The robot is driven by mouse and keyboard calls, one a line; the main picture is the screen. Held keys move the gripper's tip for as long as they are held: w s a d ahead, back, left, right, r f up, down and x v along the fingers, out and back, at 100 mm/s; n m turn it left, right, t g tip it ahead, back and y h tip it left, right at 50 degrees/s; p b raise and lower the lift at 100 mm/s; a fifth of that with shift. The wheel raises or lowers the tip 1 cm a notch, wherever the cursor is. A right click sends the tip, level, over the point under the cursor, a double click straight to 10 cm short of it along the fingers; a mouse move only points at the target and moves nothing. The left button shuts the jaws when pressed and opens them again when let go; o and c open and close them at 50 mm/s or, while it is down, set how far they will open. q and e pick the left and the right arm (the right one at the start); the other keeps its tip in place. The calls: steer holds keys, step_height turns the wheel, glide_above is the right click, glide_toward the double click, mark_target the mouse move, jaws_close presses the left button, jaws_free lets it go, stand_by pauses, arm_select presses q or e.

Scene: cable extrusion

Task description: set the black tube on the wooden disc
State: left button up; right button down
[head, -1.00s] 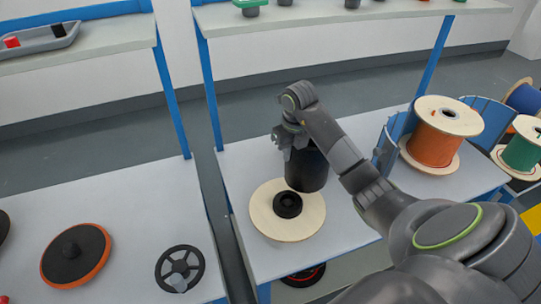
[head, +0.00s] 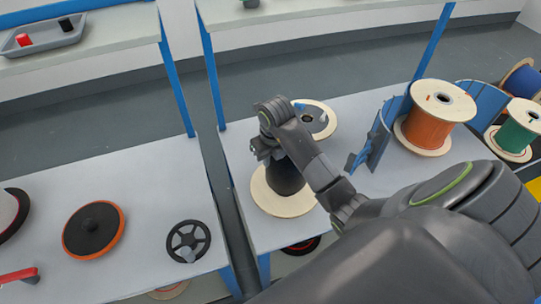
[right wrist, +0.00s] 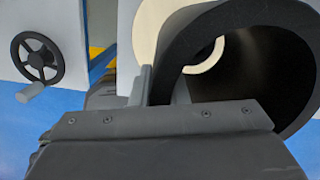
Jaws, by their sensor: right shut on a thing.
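The black tube (head: 286,180) stands over the near wooden disc (head: 267,202) in the head view and hides the disc's middle. My right gripper (head: 267,152) is shut on the tube's wall near its top. In the right wrist view the tube (right wrist: 232,26) is large and its open bore faces the camera. A pale part of the wooden disc (right wrist: 146,30) shows beyond it, and more pale wood shows through the bore. I cannot tell whether the tube's lower end touches the disc. My left gripper is not in view.
A second wooden disc (head: 327,108) lies behind. An orange spool (head: 440,115) and a green spool (head: 520,128) stand right, near a blue curved panel (head: 378,138). A black handwheel (head: 188,240) and an orange-rimmed disc (head: 93,230) lie on the left table.

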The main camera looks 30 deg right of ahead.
mark_target(271, 168)
steer(key=shift+f+b, duration=1.2)
steer(key=shift+f, duration=0.7)
steer(key=shift+f+b, duration=0.6)
steer(key=c, duration=1.7)
jaws_free()
steer(key=shift+r, duration=0.1)
steer(key=r+p, duration=0.3)
steer(key=s+r+p, duration=0.1)
steer(key=r+p, duration=0.2)
steer(key=r, duration=0.1)
steer(key=r+p, duration=0.3)
steer(key=r, duration=0.1)
steer(key=shift+s+p, duration=0.2)
steer(key=shift+p, duration=0.15)
steer(key=shift+f, duration=0.1)
